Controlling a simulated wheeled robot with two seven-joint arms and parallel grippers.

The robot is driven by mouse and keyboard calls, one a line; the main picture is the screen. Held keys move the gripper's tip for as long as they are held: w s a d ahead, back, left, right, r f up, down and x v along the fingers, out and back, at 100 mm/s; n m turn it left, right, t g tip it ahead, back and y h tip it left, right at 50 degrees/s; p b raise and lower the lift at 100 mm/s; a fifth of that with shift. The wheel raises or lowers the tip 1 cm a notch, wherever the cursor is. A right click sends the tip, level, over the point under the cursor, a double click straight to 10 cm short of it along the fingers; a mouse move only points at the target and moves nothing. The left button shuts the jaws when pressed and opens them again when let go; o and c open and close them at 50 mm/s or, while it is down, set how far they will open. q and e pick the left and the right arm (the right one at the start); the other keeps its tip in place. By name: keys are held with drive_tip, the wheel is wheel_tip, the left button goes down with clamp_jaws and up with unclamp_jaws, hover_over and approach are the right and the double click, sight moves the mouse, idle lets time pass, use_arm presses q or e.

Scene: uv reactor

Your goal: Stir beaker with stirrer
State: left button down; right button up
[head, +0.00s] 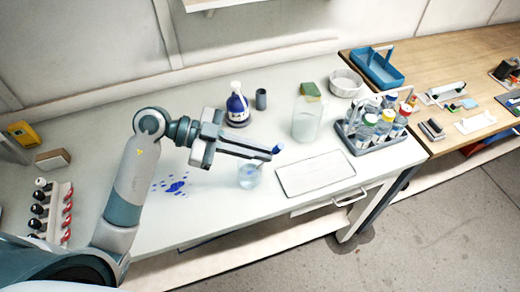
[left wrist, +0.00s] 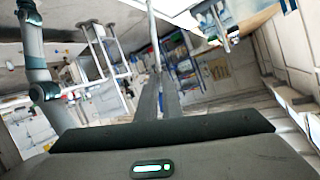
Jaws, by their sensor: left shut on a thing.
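A small clear beaker (head: 249,177) with pale blue liquid stands on the white bench in the head view. My left gripper (head: 268,154) reaches in from the left, its fingers level just above the beaker's rim. It is shut on the stirrer (head: 277,149), whose blue end shows at the fingertips. The rest of the stirrer is hard to make out, and I cannot tell whether its lower end is inside the beaker. In the left wrist view, a thin pale rod (left wrist: 153,38) rises from between the closed fingers (left wrist: 159,80). My right gripper is not in view.
A white tray (head: 315,174) lies right of the beaker. Behind stand a dark blue bottle (head: 237,106), a clear jug (head: 307,118) and a bottle rack (head: 372,146). Blue spots (head: 176,186) mark the bench at left. The front edge (head: 262,222) is near.

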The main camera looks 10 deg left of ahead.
sight(264, 163)
use_arm(q)
drive_tip(key=f, duration=0.1)
drive_tip(key=a+f, duration=0.1)
drive_tip(key=f+b, duration=0.1)
drive_tip(key=f, duration=0.1)
drive_tip(key=shift+w+a+f, duration=0.1)
drive_tip(key=shift+w+a, duration=0.15)
drive_tip(key=shift+w, duration=0.05)
drive_tip(key=shift+w+a+f+b, duration=0.15)
drive_tip(key=shift+a+f+b, duration=0.05)
drive_tip(key=shift+f, duration=0.25)
drive_tip(key=shift+w+a+f+b, duration=0.15)
drive_tip(key=shift+w+a+f, duration=0.1)
drive_tip(key=shift+f, duration=0.25)
drive_tip(key=shift+w+a+f+b, duration=0.1)
drive_tip(key=shift+a+f+b, duration=0.1)
drive_tip(key=shift+f, duration=0.25)
drive_tip(key=shift+s+a, duration=0.1)
drive_tip(key=shift+a, duration=0.05)
